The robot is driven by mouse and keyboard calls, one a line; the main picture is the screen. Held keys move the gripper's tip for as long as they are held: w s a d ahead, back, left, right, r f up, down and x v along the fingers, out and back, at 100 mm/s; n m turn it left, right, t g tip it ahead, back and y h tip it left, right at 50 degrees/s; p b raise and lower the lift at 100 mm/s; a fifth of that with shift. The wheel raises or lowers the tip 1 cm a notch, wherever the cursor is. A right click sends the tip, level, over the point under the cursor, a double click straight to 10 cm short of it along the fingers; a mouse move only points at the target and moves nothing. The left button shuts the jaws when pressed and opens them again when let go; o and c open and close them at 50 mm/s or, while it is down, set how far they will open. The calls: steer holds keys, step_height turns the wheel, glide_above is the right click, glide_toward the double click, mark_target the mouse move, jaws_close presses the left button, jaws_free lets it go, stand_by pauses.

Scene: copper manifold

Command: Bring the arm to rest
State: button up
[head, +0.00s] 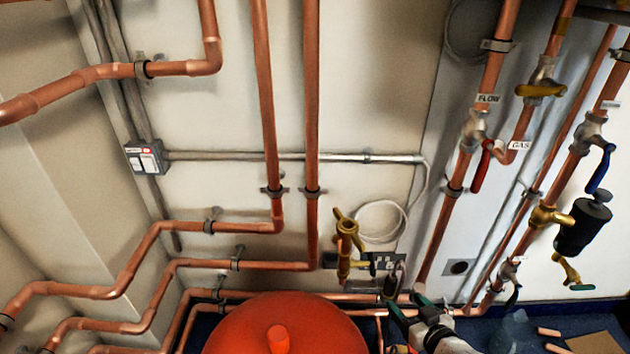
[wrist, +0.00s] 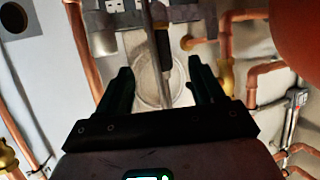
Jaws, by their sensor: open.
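My gripper (head: 420,309) is low in the head view, right of the big red vessel (head: 285,325), in front of the copper pipes at the foot of the wall. In the wrist view its two dark fingers (wrist: 162,90) stand apart. Between and beyond them show a coil of pale cable (wrist: 152,88) and a dark, thin upright item. I cannot tell how far these are from the fingertips. Nothing is seen held in the fingers. Most of my arm is out of view.
Copper pipes (head: 312,110) run down and along the wall. A brass valve (head: 346,235) sits left of my gripper. Valves with a red lever (head: 482,168), a blue lever (head: 601,170) and a black cylinder (head: 583,228) stand at right. A bare wall patch lies at upper middle.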

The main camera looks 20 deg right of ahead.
steer(key=s+a+f+n+g+y, duration=0.1)
steer(key=s+a+f+g+y, duration=0.1)
steer(key=s+a+g, duration=0.45)
steer(key=s+a+r+g+h, duration=0.1)
steer(key=s+g, duration=0.2)
steer(key=s, duration=0.6)
steer(key=s+a+r+g, duration=0.1)
steer(key=s+a+g, duration=0.15)
steer(key=s, duration=0.75)
step_height(320, 180, up, 25)
steer(key=p, duration=2.5)
steer(key=shift+w+d+r, duration=0.15)
steer(key=shift+w+d, duration=0.05)
steer(key=shift+d, duration=0.1)
